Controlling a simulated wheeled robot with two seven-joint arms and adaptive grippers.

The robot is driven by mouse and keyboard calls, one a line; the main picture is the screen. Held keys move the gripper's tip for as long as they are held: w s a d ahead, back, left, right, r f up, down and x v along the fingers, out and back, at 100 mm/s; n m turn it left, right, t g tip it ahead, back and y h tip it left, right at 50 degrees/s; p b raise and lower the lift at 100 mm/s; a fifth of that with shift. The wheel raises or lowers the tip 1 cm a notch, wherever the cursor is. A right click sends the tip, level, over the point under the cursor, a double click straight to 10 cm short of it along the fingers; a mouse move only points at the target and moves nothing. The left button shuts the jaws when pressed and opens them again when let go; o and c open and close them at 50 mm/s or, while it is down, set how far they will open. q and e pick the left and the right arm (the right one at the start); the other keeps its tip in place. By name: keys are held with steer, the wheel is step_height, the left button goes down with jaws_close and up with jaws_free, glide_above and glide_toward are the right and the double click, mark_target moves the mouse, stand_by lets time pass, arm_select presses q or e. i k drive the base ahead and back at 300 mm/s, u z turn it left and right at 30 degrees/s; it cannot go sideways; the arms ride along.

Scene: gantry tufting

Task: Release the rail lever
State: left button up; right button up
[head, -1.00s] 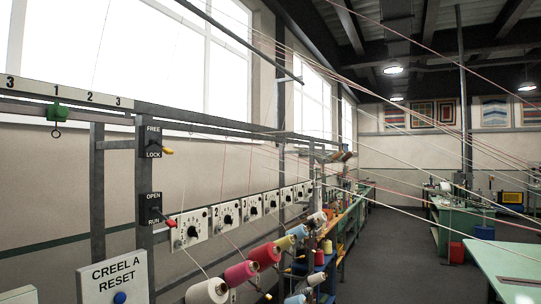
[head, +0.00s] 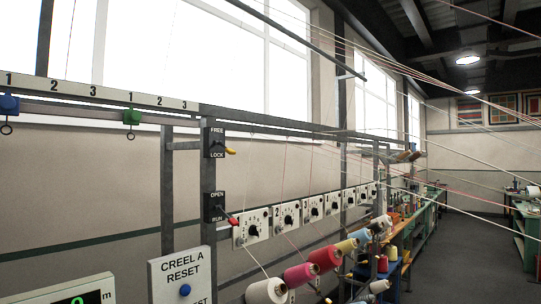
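The rail lever is a yellow-tipped handle (head: 230,151) on a black plate (head: 214,142) marked FREE above and LOCK below, fixed to the upright grey post. The handle sticks out to the right, at the height of the LOCK word. Above and to its left runs the numbered rail (head: 80,91), with a green slider (head: 131,117) and a blue slider (head: 8,104), each with a ring hanging under it. Neither of my grippers shows in the head view.
Below is a red-tipped lever (head: 232,220) on an OPEN/RUN plate. A CREEL A RESET panel (head: 182,270) with a blue button stands at lower middle. Dial boxes (head: 251,229) and yarn cones (head: 267,291) line the right. Strands cross overhead. Grey floor (head: 455,265) shows clear at right.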

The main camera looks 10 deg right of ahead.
mark_target(231, 151)
steer(key=z, duration=0.5)
steer(key=i, duration=0.65)
steer(key=z, duration=0.35)
